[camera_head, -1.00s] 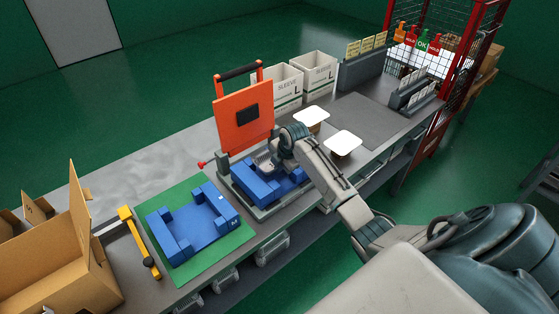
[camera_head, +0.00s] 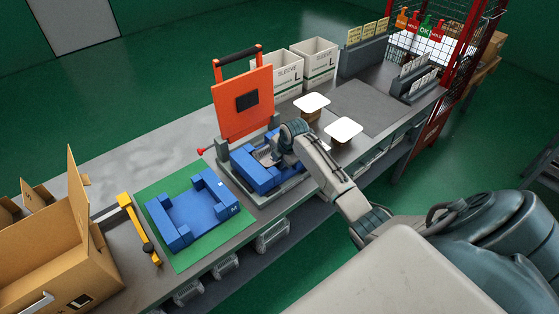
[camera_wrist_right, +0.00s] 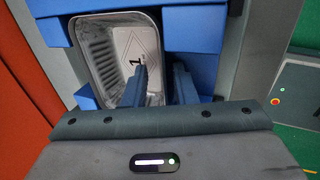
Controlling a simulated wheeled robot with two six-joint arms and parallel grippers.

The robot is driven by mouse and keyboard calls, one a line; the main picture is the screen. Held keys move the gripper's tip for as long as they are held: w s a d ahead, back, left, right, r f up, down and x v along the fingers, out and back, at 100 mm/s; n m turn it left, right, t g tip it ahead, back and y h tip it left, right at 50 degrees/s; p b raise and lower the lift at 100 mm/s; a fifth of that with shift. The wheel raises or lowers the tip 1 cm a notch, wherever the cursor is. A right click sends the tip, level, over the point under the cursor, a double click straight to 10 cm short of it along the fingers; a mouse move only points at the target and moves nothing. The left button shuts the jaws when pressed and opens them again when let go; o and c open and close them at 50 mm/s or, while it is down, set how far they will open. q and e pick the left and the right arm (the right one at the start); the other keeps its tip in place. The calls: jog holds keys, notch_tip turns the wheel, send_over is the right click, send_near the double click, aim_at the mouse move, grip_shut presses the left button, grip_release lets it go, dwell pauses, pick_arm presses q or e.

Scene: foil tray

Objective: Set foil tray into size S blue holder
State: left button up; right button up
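The silver foil tray (camera_wrist_right: 112,50) lies inside a blue holder (camera_wrist_right: 196,30) in the right wrist view. In the head view this holder (camera_head: 258,178) sits under the raised orange press plate, and a small grey part of the tray (camera_head: 262,157) shows. I cannot read a size mark on it. My right gripper (camera_wrist_right: 160,75) reaches down at the tray's right wall, one finger inside the tray and the other outside, with a gap between them. In the head view my right gripper (camera_head: 275,158) is over the holder and hides part of it. My left gripper is not in view.
A second blue holder marked M (camera_head: 205,210) stands empty on a green mat (camera_head: 180,262). The orange press plate (camera_head: 232,118) stands upright behind my gripper. White-topped stacks (camera_head: 343,130), sleeve boxes (camera_head: 320,65) and an open carton (camera_head: 45,250) are on the bench.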

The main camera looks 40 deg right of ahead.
jog(key=shift+s+r+b, duration=0.15)
jog(key=shift+r+b, duration=0.15)
jog(key=shift+r, duration=0.15)
jog(key=b+v, duration=0.3)
jog(key=v, duration=0.6)
jog(key=shift+r, duration=0.4)
jog(key=shift+s, duration=0.1)
